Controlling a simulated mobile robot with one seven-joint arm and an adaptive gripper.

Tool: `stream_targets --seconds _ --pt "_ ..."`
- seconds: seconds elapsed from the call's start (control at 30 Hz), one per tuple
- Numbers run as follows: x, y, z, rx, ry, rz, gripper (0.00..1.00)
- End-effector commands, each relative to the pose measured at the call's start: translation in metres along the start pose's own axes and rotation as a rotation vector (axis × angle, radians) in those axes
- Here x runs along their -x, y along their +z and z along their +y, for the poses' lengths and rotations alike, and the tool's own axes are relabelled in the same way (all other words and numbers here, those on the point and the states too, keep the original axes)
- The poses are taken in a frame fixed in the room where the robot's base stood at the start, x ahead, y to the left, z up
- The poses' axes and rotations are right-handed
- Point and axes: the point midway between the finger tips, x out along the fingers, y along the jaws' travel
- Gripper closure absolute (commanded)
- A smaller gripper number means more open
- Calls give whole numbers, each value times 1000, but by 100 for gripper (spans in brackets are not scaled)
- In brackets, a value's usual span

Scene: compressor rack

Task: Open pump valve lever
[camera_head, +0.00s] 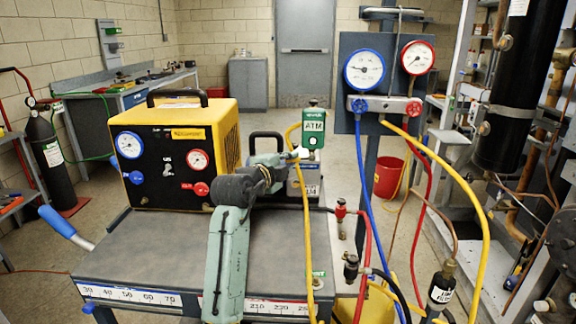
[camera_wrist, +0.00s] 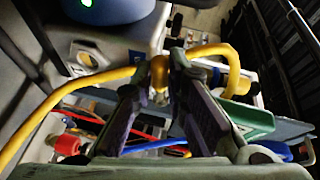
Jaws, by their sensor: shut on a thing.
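The vacuum pump (camera_head: 301,186) stands on the grey cart behind my arm, partly hidden by it.
A yellow recovery machine (camera_head: 225,128) with gauges stands left on the cart (camera_head: 130,255). A gauge manifold (camera_head: 385,106) with hanging red, blue and yellow hoses is at right. The yellow hose (camera_head: 307,225) hangs just right of my arm.

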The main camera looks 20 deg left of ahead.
Motion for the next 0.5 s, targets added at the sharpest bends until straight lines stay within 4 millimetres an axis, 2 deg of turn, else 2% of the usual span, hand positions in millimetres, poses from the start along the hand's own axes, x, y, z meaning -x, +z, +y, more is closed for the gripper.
stream_targets --seconds 0.03,0.27,0.3,0.5 --pt "-1 0 5 16 -6 5 100" --pt "0 0 2 23 -6 5 100" --pt "0 0 2 22 -6 5 86" --pt "0 0 2 22 -6 5 72"
